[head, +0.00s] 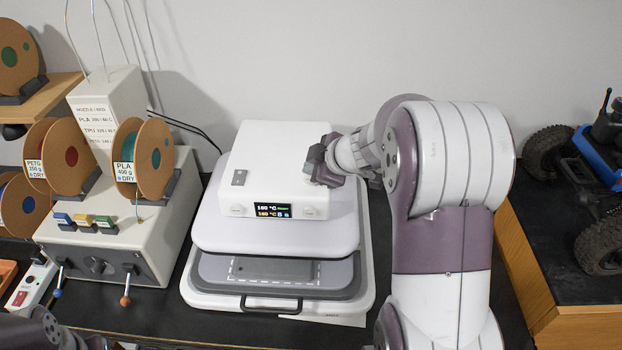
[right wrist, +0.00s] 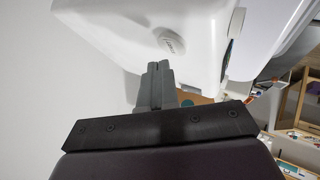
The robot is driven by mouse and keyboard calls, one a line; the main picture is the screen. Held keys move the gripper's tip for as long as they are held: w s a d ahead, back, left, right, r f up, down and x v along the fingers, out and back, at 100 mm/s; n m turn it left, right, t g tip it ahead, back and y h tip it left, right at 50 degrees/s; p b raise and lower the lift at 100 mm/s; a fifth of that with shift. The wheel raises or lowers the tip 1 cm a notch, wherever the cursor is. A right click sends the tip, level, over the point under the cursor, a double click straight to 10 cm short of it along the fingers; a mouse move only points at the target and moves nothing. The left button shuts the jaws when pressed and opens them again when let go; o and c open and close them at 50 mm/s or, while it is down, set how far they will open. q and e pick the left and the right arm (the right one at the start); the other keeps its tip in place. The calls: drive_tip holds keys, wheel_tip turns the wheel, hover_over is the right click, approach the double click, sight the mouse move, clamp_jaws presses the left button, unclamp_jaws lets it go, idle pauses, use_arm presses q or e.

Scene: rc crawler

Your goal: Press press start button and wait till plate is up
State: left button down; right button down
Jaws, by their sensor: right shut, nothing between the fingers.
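The white heat press stands on the black bench in the middle of the head view, with its control box (head: 275,150) on top. A small lit display (head: 272,211) on its front reads 160 °C in two rows, between two round buttons, left (head: 237,210) and right (head: 309,212). The grey lower plate (head: 215,270) shows in front below the white upper part (head: 225,235); the gap between them is unclear. My right gripper (head: 318,168) is at the box's right side. In the right wrist view its shut, empty fingers (right wrist: 157,70) are near a round labelled button (right wrist: 170,42); contact is unclear.
A filament dryer (head: 120,235) with cardboard spools stands left of the press. An RC crawler (head: 600,170) is on a wooden-edged stand at right. A black handle (head: 270,304) is on the press's front. The wall is close behind.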

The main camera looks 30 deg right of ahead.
drive_tip(key=shift+f, duration=0.1)
idle(0.4)
drive_tip(key=shift+f, duration=0.35)
drive_tip(key=shift+f+b, duration=0.35)
drive_tip(key=shift+f, duration=0.1)
idle(0.5)
drive_tip(key=shift+r, duration=0.1)
drive_tip(key=shift+r+p, duration=0.8)
drive_tip(key=shift+p, duration=0.3)
drive_tip(key=shift+r, duration=0.1)
wheel_tip(320, 180, up, 5)
drive_tip(key=p, duration=0.6)
